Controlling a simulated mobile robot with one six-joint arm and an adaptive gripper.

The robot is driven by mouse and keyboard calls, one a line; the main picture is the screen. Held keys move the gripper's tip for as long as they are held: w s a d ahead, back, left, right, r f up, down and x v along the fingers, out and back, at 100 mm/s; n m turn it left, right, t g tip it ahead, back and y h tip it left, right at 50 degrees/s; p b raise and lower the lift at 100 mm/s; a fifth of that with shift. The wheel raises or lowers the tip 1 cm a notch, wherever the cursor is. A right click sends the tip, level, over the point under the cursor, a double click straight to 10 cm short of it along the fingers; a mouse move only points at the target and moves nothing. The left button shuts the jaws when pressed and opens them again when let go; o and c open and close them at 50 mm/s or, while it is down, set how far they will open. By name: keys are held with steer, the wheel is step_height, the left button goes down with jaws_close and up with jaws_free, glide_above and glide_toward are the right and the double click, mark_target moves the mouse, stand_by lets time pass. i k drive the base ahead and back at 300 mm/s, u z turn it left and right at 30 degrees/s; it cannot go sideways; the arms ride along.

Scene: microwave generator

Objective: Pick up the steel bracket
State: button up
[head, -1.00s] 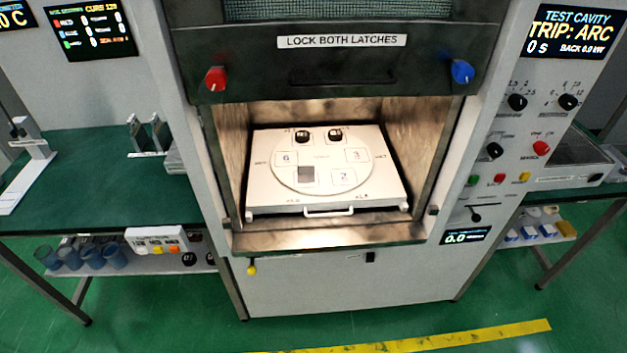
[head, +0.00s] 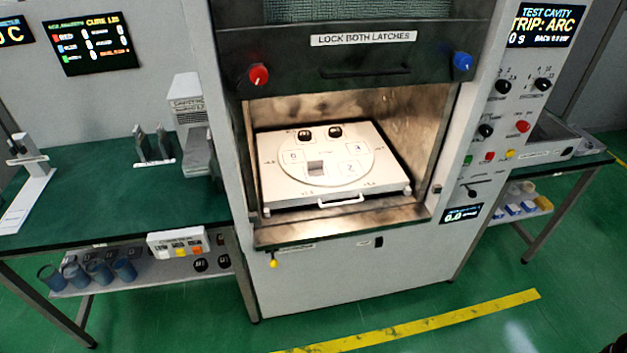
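A small grey piece (head: 317,167), with a lighter and a darker part, sits on the round white turntable (head: 292,165) inside the open cavity. It may be the steel bracket, but it is too small to be sure. The turntable is on a white sliding tray (head: 285,200) with a front handle, and two small dark objects (head: 320,132) stand at its back. Two grey upright plates (head: 152,145) stand on the left green bench. My gripper is not in view.
The cavity door is raised, with a red knob (head: 258,75) and a blue knob (head: 462,62). A control panel (head: 495,120) is at the right. Left bench (head: 100,210) has free room; blue cups (head: 100,268) are on its lower shelf. Green floor in front is clear.

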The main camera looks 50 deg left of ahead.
mark_target(315, 167)
steer(key=k, duration=1.6)
steer(key=u, duration=4.55)
steer(key=i, duration=0.1)
steer(key=z, duration=2.65)
steer(key=i, duration=0.8)
